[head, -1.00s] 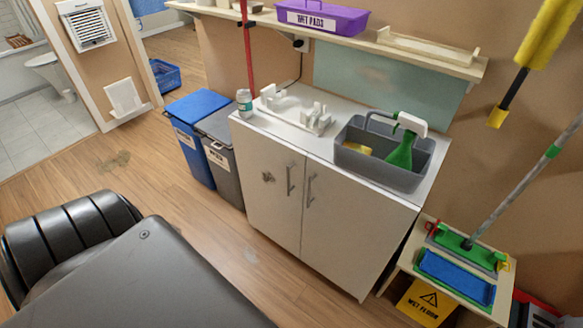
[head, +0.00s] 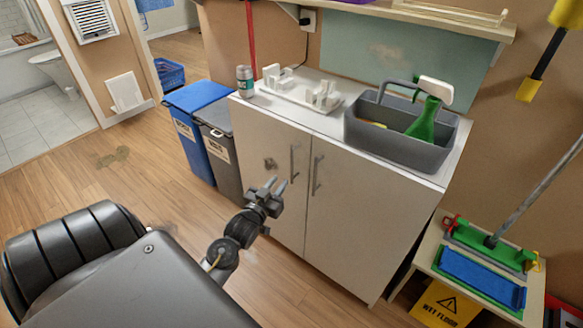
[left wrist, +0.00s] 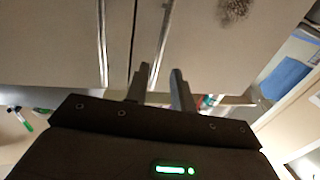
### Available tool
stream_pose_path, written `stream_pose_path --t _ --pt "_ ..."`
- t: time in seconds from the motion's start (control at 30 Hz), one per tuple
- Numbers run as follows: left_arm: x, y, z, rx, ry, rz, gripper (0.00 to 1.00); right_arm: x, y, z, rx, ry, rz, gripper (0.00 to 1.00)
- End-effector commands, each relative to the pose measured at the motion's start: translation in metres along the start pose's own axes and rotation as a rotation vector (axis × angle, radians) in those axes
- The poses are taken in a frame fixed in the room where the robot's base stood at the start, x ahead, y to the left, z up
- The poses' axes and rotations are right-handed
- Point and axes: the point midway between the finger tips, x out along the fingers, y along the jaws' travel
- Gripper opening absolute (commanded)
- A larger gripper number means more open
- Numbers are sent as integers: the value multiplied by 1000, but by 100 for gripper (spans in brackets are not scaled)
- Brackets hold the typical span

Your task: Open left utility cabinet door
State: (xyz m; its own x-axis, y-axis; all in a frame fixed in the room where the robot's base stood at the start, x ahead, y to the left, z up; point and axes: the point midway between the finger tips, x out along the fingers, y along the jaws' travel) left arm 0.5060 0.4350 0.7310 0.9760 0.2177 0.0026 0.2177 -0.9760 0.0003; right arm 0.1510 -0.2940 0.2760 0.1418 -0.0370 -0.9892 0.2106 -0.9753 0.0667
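The white utility cabinet's left door (head: 262,130) is closed, with a dark stain and an upright metal handle (head: 294,161) near the centre seam. The right door (head: 350,215) is closed too and has its own handle (head: 317,175). My left gripper (head: 275,186) is in front of the left door, below and left of its handle in the head view. Its two fingers are apart with nothing between them. In the left wrist view the fingers (left wrist: 159,82) point at the doors, and the left door's handle (left wrist: 163,42) shows beyond the gap. My right gripper is not seen.
A blue bin (head: 190,110) and a grey bin (head: 222,160) stand left of the cabinet. A grey caddy (head: 390,140) with a green spray bottle sits on top. A low stand (head: 432,250) with mop gear is to the right. Floor before the doors is clear.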

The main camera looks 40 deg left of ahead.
Motion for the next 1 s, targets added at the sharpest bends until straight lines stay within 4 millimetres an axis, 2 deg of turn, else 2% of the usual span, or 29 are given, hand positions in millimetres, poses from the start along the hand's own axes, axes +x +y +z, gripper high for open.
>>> stream_pose_path --t 0.3,0.5,0.7,0.97,1.0 --pt "59 0 0 0 0 0 25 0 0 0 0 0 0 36" --pt "86 0 1 1 -1 1 25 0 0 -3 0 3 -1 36" --pt "98 1 1 1 -1 1 25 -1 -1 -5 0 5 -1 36" --pt "98 0 1 0 -2 1 25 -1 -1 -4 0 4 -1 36" --pt "98 0 1 0 -2 1 19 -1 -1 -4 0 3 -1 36"
